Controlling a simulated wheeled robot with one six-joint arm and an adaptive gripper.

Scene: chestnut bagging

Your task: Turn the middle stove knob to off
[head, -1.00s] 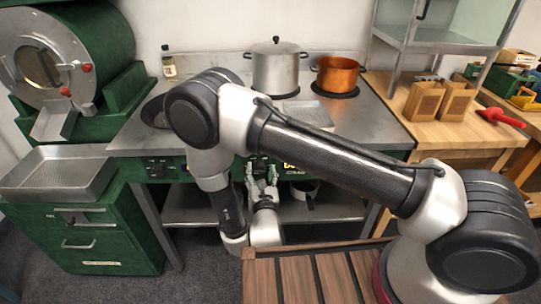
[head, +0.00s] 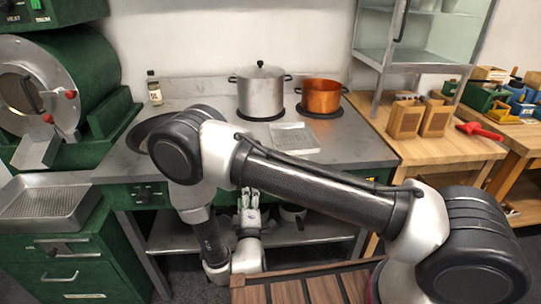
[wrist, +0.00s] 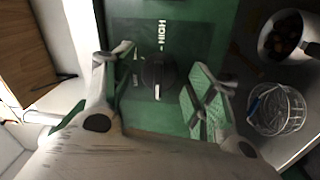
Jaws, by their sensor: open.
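A dark round knob (wrist: 157,72) with a raised bar sits on the green stove panel (wrist: 190,25) in the wrist view, with white "HIGH" lettering beside it. My gripper (wrist: 160,66) is open, with one finger on each side of the knob. Gaps show between both fingers and the knob; I cannot tell how deep they reach. In the head view my gripper (head: 249,200) is in front of the stove's front panel. The knob there is hidden behind my arm and gripper. Other knobs (head: 145,193) show at the panel's left end.
A steel pot (head: 260,95) and a copper pot (head: 321,97) stand on the stove top (head: 215,98). A wire basket (wrist: 277,108) and a pot of dark contents (wrist: 290,35) are near the right finger's side in the wrist view. A slatted wooden surface (head: 285,292) is in front.

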